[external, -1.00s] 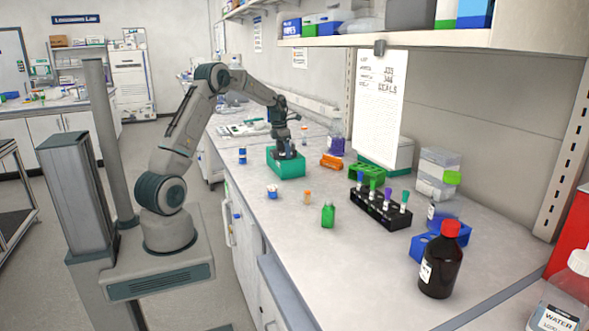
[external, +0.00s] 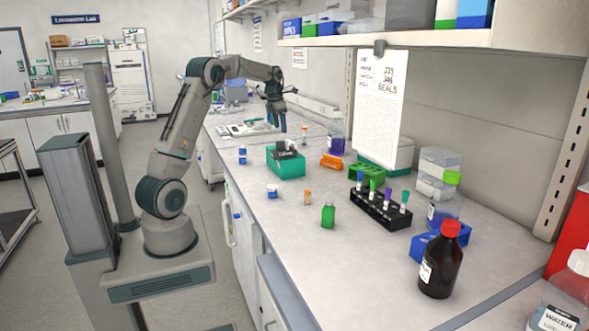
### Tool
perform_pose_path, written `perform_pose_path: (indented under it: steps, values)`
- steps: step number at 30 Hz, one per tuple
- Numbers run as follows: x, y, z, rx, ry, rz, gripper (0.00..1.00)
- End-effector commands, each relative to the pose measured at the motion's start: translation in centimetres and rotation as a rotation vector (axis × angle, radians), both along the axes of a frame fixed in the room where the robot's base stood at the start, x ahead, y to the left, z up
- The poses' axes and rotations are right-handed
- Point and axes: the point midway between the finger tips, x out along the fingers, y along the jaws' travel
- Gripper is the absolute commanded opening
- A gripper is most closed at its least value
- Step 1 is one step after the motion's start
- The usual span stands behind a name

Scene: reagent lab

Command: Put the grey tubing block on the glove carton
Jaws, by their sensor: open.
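The glove carton, a teal box (external: 288,167), stands on the bench in the external view. A small grey piece, which looks like the grey tubing block (external: 287,147), rests on its top, a dark patch beside it. The block's exact outline is too small to make out. My gripper (external: 278,122) is open and empty, pointing down in the air above and slightly behind the carton, apart from the block.
An orange rack (external: 331,161) and a green rack (external: 368,172) are right of the carton. A black tube rack (external: 380,210), small vials and a brown bottle (external: 440,262) stand nearer. A shelf (external: 440,38) overhangs the bench's right side.

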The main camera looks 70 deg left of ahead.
Motion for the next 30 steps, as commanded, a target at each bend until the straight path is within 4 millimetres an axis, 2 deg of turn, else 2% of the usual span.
perform_pose_path:
  steps: [10,14,17,20,26,30]
  values:
    - [-0.2,-0.2,0.9,0.000,0.001,-0.006,0.74]
    - [-0.3,-2.1,1.6,0.020,-0.003,-0.114,0.74]
    - [-0.9,-5.3,2.6,0.060,-0.010,-0.318,0.74]
    - [-2.1,-9.6,3.6,0.112,-0.016,-0.595,0.74]
    - [-6.1,-17.7,4.6,0.230,-0.027,-1.175,0.74]
    - [-9.7,-22.6,4.4,0.318,-0.030,-1.580,0.74]
